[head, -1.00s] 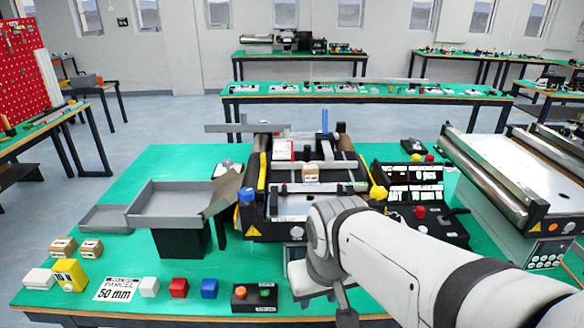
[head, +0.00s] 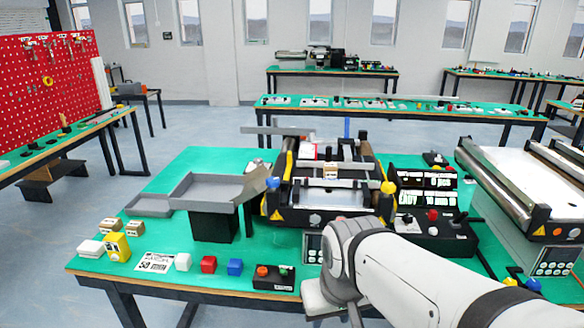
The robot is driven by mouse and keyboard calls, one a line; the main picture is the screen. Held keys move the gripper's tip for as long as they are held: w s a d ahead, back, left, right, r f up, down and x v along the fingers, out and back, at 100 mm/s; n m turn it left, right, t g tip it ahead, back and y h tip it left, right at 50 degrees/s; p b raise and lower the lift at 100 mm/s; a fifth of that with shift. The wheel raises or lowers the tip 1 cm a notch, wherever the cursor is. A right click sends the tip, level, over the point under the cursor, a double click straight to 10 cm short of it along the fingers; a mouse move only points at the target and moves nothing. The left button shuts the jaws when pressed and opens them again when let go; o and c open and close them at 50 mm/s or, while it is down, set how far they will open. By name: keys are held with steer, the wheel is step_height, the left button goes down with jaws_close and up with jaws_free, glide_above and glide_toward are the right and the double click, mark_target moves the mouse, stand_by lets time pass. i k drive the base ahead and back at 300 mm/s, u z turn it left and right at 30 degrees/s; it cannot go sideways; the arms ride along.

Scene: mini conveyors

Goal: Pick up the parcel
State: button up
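A small brown box (head: 331,170), which may be the parcel, sits on the mini conveyor (head: 329,197) in the middle of the green table. A white box with red (head: 308,151) lies behind it. Two more brown boxes (head: 110,226) (head: 133,229) stand at the table's left end, near a yellow box (head: 117,247) and a white box (head: 90,248). A card (head: 155,262) lies beside them. My arm reaches in from the lower right. My gripper (head: 352,312) is low at the table's front edge, apart from all boxes; its fingers are mostly cut off.
A grey tray (head: 205,192) on a dark stand is left of the conveyor. White, red (head: 208,264) and blue cubes and a button box (head: 273,278) line the front edge. A display unit (head: 427,200) and a larger conveyor (head: 520,180) stand right. Floor is free at the left.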

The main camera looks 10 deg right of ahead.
mark_target(330, 170)
steer(key=i, duration=0.9)
steer(key=z, duration=0.05)
